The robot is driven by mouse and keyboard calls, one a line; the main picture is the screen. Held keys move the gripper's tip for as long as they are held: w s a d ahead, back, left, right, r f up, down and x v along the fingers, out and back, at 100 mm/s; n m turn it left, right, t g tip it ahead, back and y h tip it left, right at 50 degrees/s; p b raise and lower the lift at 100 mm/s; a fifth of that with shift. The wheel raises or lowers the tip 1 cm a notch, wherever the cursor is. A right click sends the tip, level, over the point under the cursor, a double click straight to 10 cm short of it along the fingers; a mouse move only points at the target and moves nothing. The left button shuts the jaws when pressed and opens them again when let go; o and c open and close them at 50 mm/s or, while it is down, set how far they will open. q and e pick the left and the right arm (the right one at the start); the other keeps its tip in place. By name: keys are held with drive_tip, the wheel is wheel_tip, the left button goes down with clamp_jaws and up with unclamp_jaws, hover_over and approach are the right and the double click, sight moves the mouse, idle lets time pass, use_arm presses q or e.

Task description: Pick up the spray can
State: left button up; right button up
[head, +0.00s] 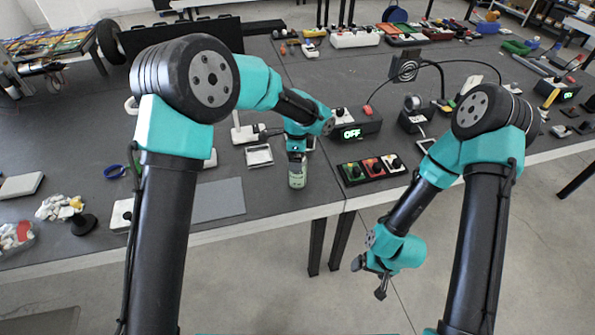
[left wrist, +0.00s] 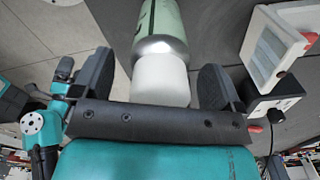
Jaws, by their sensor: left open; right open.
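The spray can (head: 297,175) is pale green and stands on the dark table near its front edge in the head view. In the left wrist view the can (left wrist: 160,62) shows its white cap, silver shoulder and green body between the fingers. My left gripper (left wrist: 163,85) is open, with a finger on each side of the cap and visible gaps beside it. In the head view the left gripper (head: 297,153) is over the top of the can, partly hidden by my arm. My right gripper (head: 372,280) is open and empty, in front of the table over the floor.
A box with several coloured knobs (head: 372,169) stands right of the can. A black box reading OFF (head: 355,127) is behind it. A small white-framed tray (head: 259,155) and a grey mat (head: 218,199) lie to the left. The table's front edge is close.

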use_arm(q)
drive_tip(key=shift+f, duration=0.65)
drive_tip(key=shift+c, duration=0.4)
drive_tip(key=c, duration=1.4)
